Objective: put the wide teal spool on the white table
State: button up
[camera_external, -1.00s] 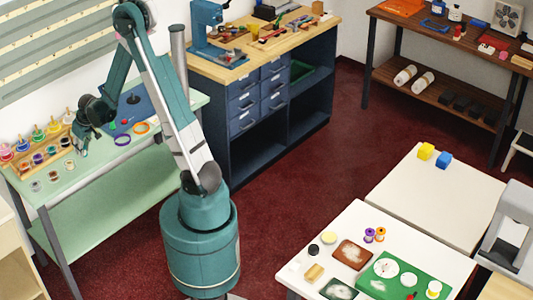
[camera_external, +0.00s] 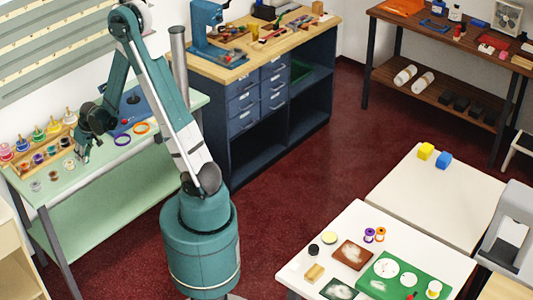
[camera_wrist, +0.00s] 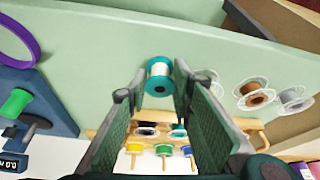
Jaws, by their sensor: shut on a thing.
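The wide teal spool (camera_wrist: 158,76), with a pale winding between teal flanges, sits between my fingertips in the wrist view. My gripper (camera_wrist: 157,88) is shut on it. In the external view my gripper (camera_external: 83,157) is low over the pale green table (camera_external: 165,124) at the left; the spool is too small to make out there. I cannot tell whether the spool still touches that table. White tables (camera_external: 345,222) stand at the lower right, far from my gripper.
A wooden rack (camera_external: 42,157) with several coloured spools is beside my gripper. Clear-flanged spools (camera_wrist: 254,95) lie close by. Purple (camera_external: 123,140) and orange rings are near.

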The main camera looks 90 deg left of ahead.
jog(key=shift+f, duration=0.15)
jog(key=o, duration=0.5)
jog(key=shift+r, duration=0.25)
jog(key=shift+p+v, duration=0.95)
jog(key=shift+v, duration=4.95)
jog(key=shift+c, duration=0.2)
